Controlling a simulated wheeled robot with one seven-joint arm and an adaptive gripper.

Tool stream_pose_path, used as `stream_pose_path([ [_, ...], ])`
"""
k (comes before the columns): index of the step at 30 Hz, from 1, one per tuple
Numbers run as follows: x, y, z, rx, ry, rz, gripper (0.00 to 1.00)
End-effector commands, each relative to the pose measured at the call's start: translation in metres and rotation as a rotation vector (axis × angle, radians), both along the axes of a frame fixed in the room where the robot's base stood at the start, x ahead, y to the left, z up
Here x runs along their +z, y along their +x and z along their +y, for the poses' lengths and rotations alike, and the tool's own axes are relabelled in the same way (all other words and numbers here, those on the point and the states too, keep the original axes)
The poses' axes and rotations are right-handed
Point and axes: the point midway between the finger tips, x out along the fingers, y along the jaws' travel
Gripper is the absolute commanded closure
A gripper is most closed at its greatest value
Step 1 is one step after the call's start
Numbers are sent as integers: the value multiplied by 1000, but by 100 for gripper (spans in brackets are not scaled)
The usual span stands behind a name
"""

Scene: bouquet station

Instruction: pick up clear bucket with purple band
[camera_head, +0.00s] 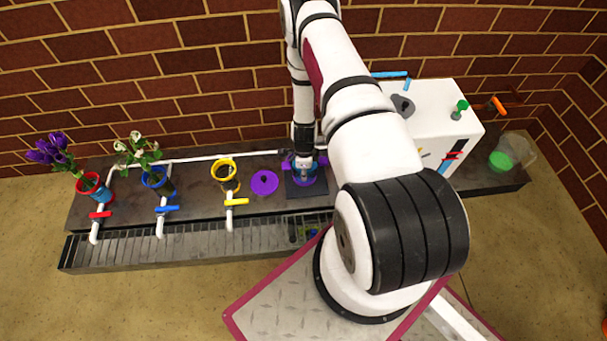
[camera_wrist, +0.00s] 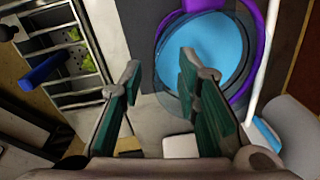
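The clear bucket with the purple band (camera_wrist: 264,25) shows at the top right of the wrist view, with blue inside it. In the head view, a purple and blue part of it (camera_head: 305,180) shows on a dark square pad, mostly hidden under my gripper (camera_head: 304,163). In the wrist view my gripper (camera_wrist: 160,68) is open, with two green-padded fingers apart. The right finger overlaps the bucket's near side; the left finger is off to its left. Nothing is held between them. I cannot tell whether the right finger touches the bucket.
A purple disc (camera_head: 264,182) lies left of the pad. Farther left stand a yellow-rimmed bucket (camera_head: 225,172), a blue bucket with white flowers (camera_head: 157,180) and a red-banded bucket with purple flowers (camera_head: 93,186). A white box (camera_head: 432,110) stands to the right. A drain grate (camera_head: 180,249) runs along the front.

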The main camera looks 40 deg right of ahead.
Motion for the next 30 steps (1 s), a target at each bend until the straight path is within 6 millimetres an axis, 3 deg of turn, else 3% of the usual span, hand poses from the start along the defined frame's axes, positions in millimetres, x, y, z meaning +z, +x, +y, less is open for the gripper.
stream_pose_path([
  [10,-23,2,0,2,0,0,70],
  [19,-62,4,1,1,0,0,70],
  [27,-65,5,0,2,-1,-1,70],
  [30,-65,4,1,1,0,0,91],
])
